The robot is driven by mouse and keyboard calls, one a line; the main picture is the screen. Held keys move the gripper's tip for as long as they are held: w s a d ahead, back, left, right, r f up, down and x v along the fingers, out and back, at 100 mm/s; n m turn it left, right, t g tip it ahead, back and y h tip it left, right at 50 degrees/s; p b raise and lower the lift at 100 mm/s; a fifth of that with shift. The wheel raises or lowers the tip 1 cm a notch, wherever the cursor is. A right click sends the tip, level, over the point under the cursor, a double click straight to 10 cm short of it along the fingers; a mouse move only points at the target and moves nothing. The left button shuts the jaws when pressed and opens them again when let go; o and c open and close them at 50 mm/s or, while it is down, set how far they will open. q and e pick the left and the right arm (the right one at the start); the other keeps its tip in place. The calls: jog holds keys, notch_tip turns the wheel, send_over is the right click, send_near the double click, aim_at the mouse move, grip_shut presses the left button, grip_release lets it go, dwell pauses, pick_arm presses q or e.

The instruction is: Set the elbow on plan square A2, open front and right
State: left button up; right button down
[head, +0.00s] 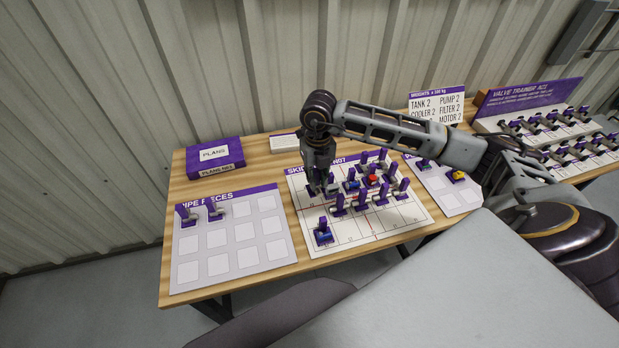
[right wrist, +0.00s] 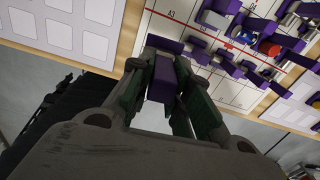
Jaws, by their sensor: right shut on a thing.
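My right gripper (head: 318,186) points down over the back left part of the skid plan board (head: 345,235). It is shut on a purple-topped piece, taken to be the elbow, whose purple part (right wrist: 163,78) shows between the fingers in the right wrist view. The gripper hides most of the piece, so I cannot tell which way its openings face or whether it touches the board. In the right wrist view the board (right wrist: 158,28) lies beyond the fingers. My left gripper is not in view.
The board's front right squares are clear.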

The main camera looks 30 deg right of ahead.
aim_at(318, 184)
jog(key=shift+d+r+m, duration=0.15)
jog(key=shift+d+m, duration=0.15)
jog(key=shift+m, duration=0.1)
jog(key=shift+f+b, duration=0.9)
jog(key=shift+f, duration=0.8)
jog(key=shift+f+b, duration=0.95)
jog(key=shift+f, duration=0.1)
jog(key=shift+b, duration=0.4)
jog(key=shift+f, duration=0.15)
jog(key=shift+f+b, duration=2.25)
jog(key=shift+f, duration=0.3)
jog(key=shift+f, duration=0.1)
